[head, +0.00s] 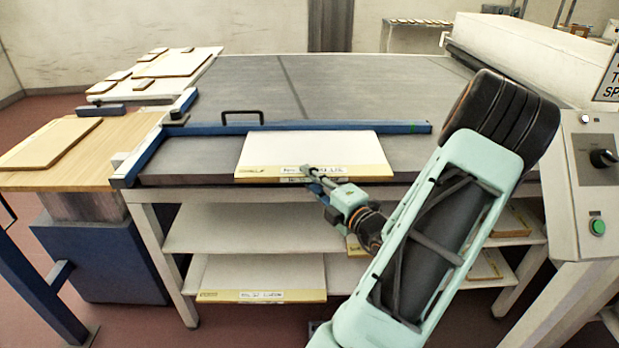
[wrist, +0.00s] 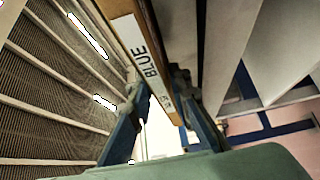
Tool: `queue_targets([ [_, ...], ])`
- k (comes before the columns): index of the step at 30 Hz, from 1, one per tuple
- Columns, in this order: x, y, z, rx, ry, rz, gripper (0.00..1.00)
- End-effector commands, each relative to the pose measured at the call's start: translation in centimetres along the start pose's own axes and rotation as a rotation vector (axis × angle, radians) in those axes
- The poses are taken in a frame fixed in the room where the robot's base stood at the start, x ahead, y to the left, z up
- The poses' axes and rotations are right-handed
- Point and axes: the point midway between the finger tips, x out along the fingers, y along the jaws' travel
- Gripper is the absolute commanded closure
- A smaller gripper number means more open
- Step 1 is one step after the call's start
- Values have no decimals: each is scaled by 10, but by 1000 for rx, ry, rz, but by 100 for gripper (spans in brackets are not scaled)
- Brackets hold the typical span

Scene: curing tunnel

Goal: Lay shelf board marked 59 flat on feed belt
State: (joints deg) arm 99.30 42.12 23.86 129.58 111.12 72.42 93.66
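A white-topped shelf board (head: 305,149) with a pale yellow front strip and a printed label lies flat on the dark grey belt surface (head: 200,165), its front edge at the belt's near edge. My gripper (head: 310,174) is at the middle of that front edge. In the wrist view, the board's edge (wrist: 125,32) carries a white label reading "BLUE" and a smaller mark that I cannot read surely. My gripper's fingers (wrist: 160,98) lie on both faces of this edge, apparently closed on it. The board's far part is hidden in the wrist view.
A blue fence bar (head: 350,127) with a black handle runs just behind the board. Another labelled board (head: 262,278) lies on a lower shelf. A wooden side table (head: 90,170) stands left, a control panel (head: 597,165) right. The belt behind the fence is clear.

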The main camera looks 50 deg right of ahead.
Motion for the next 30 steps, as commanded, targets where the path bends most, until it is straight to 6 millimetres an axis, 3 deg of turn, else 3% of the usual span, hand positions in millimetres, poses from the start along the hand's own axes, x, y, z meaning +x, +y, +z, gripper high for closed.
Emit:
queue_targets([
  [3,0,0,0,0,0,0,70],
  [14,-5,3,1,0,-2,-1,70],
  [30,-106,3,1,0,-2,0,70],
])
